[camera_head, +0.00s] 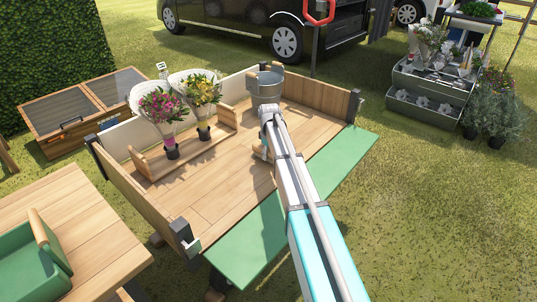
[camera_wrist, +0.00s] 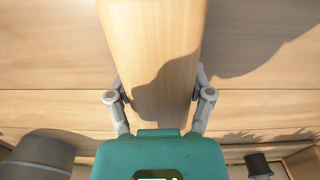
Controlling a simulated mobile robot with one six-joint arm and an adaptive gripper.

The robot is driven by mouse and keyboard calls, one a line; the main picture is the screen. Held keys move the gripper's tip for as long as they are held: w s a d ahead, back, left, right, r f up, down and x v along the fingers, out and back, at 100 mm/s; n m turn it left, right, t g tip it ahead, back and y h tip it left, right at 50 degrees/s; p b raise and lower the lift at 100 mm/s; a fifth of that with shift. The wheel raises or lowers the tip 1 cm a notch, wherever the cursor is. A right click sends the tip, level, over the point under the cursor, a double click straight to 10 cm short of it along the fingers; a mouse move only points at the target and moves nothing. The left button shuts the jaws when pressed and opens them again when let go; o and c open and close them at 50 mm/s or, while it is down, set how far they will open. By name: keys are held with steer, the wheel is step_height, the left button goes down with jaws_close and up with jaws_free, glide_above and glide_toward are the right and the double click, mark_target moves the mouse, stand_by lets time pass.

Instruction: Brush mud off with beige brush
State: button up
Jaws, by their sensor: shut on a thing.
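My gripper (camera_wrist: 159,84) has its two fingers on either side of a long pale wooden piece, which looks like the beige brush (camera_wrist: 152,45). It is shut on it. In the head view my gripper (camera_head: 267,147) is over the wooden cart bed (camera_head: 215,185), and a small part of the brush (camera_head: 258,154) shows beside it, low over the boards. My arm hides much of it. The bristles are out of view. I cannot make out any mud in either view.
A grey metal bucket (camera_head: 265,84) stands at the bed's back edge, close behind my wrist. Two wrapped bouquets (camera_head: 160,105) (camera_head: 203,92) stand at a wooden rack (camera_head: 190,150) on the left. A green flap (camera_head: 240,250) runs along the front. The front left boards are clear.

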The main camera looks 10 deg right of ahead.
steer(key=shift+d, duration=0.1)
steer(key=shift+w+d, duration=1.05)
steer(key=shift+d, duration=0.25)
steer(key=shift+w+d, duration=0.5)
steer(key=shift+d, duration=0.2)
steer(key=shift+w+d, duration=0.5)
steer(key=shift+d, duration=0.15)
steer(key=shift+d, duration=0.1)
steer(key=shift+w+d, duration=1)
steer(key=shift+d, duration=0.25)
